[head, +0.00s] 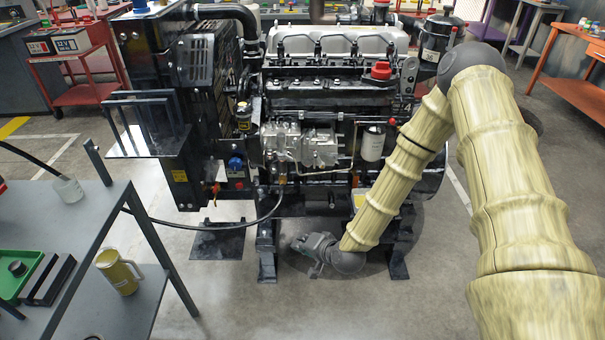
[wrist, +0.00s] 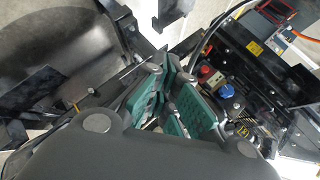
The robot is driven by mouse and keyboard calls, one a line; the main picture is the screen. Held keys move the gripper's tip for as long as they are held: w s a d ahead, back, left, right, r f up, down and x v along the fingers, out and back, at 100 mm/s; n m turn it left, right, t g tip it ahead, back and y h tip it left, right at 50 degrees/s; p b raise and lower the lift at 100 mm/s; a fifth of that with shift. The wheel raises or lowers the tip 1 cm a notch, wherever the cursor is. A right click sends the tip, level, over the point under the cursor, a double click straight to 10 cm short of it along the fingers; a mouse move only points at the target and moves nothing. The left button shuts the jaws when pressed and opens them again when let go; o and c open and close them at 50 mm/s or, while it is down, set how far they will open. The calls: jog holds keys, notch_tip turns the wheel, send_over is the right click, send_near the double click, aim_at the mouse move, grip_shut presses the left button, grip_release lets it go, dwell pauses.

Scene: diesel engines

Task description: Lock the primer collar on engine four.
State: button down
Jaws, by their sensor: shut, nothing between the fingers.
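The diesel engine (head: 330,100) stands in the middle of the head view; no number can be read on it. I cannot tell which part is the primer collar. A silver pump block (head: 300,146) and a white filter canister (head: 373,143) are on its near side. My gripper (head: 300,244) is low in front of the engine, below the pump block and near the floor. In the wrist view its green-padded fingers (wrist: 178,98) are shut and empty. A blue knob (wrist: 226,91) and a red knob (wrist: 205,71) show beyond the fingers, apart from them.
A grey table (head: 60,220) at the left carries a green tray (head: 22,262); a yellow mug (head: 118,271) is on the shelf below. A black hose (head: 190,224) runs from the table side to the engine. Engine feet (head: 266,255) stand beside my gripper. The floor in front is clear.

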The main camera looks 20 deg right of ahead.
aim_at(285, 155)
jog(key=w+d+r+m+t+b, duration=0.3)
jog(key=w+d+r+t+b, duration=0.1)
jog(key=w, duration=0.4)
jog(key=w+d+r+m+t+b, duration=0.3)
jog(key=w+d+r+b, duration=0.1)
jog(key=w+d+r, duration=0.3)
jog(key=shift+w+t, duration=0.4)
jog(key=shift+w, duration=0.7)
jog(key=x, duration=1)
jog(key=shift+f, duration=0.15)
